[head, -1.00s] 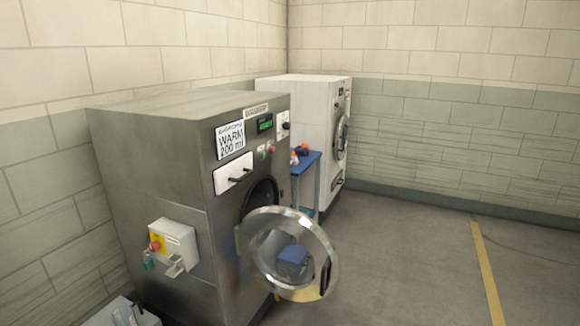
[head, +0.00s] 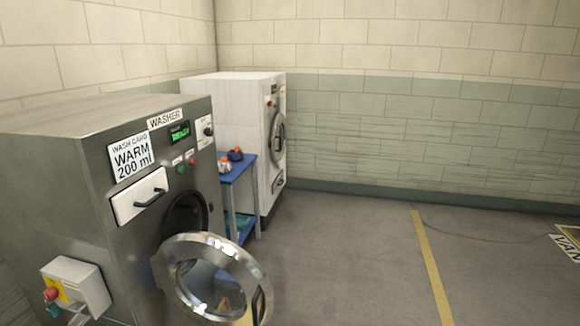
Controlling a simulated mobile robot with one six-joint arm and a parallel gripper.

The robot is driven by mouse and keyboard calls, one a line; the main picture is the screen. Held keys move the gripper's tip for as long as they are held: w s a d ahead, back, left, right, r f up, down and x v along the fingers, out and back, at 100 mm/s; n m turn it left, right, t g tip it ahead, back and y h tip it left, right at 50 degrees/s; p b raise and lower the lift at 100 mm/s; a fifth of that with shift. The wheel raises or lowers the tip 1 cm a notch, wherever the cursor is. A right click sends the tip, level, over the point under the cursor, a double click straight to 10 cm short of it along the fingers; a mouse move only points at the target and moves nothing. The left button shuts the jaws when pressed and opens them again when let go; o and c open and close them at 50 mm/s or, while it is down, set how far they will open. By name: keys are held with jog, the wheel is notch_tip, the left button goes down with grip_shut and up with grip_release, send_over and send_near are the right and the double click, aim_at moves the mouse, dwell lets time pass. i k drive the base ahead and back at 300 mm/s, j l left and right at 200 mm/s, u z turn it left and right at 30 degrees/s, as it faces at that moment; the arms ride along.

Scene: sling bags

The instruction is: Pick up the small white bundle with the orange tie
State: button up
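A small white bundle with an orange top (head: 225,166) sits on the blue top of a small table (head: 240,168) between the two machines. It is small in the head view, and the tie itself is hard to make out. A dark blue bundle with orange on it (head: 236,154) sits just behind and to the right of it. My gripper does not show in the head view.
A grey washer (head: 90,200) stands at the near left, its round glass door (head: 212,285) swung open into the floor space. A white machine (head: 240,100) stands behind the table. The floor right of them is clear, with a yellow line (head: 432,265).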

aim_at(224, 167)
jog(key=i+l, duration=0.2)
jog(key=i, duration=0.25)
jog(key=i+l, duration=0.2)
jog(key=i, duration=0.3)
jog(key=i+l, duration=0.2)
jog(key=i, duration=0.25)
jog(key=i+l, duration=0.2)
jog(key=i, duration=0.25)
jog(key=i+l, duration=0.2)
jog(key=i, duration=0.3)
jog(key=i+j+u, duration=0.6)
jog(key=i+u, duration=0.8)
jog(key=i, duration=0.15)
jog(key=i+l+u, duration=0.2)
jog(key=i+u, duration=0.3)
